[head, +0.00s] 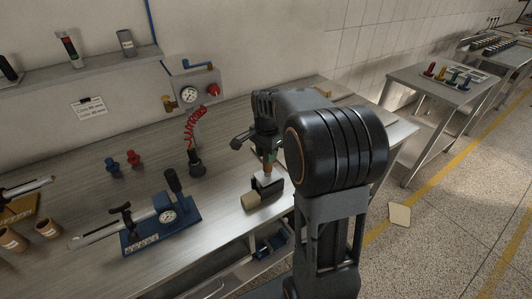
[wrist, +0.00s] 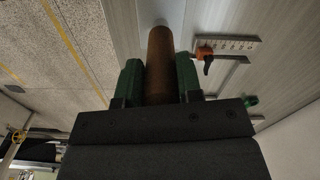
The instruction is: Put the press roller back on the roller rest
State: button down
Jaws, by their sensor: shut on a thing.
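My gripper (wrist: 159,75) is shut on a brown cylindrical handle, which I take to be the press roller's (wrist: 160,62); its green pads press on both sides. In the head view my gripper (head: 268,152) points down over the bench, partly hidden by my arm. Below it are a pale piece, a black block-like part (head: 262,190) and a tan piece (head: 250,201) at its left. I cannot tell which of these belong to the roller and which to the roller rest, nor whether they touch the bench.
On the bench (head: 95,205) stand a blue device with a dial (head: 167,217), a red coiled hose (head: 193,128) and small blue and red pieces (head: 122,162). The wrist view shows a scaled bracket with an orange knob (wrist: 204,53).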

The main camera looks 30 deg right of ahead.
jog(key=shift+f+b, duration=0.35)
jog(key=shift+f, duration=0.2)
jog(key=c, duration=0.7)
grip_release()
notch_tip(320, 180, up, 14)
jog(key=shift+f, duration=0.1)
jog(key=shift+w+d+n, duration=0.1)
jog(key=shift+w+n, duration=0.2)
jog(key=shift+n, duration=0.4)
jog(key=f+n, duration=0.2)
jog(key=f, duration=0.1)
jog(key=s+f+n, duration=0.1)
jog(key=shift+s+a+f+n+t, duration=0.1)
jog(key=shift+a+f+n+t, duration=0.1)
jog(key=shift+a+n+t, duration=0.15)
jog(key=s+a+f+n+t, duration=0.1)
jog(key=s+a+f+n, duration=0.2)
jog(key=s, duration=0.4)
jog(key=s+a+f+n+t, duration=0.2)
jog(key=s+a+n, duration=0.3)
jog(key=s, duration=0.3)
jog(key=shift+s+a+f+n, duration=0.15)
jog(key=shift+a+f+n, duration=0.05)
jog(key=shift+f+n, duration=0.4)
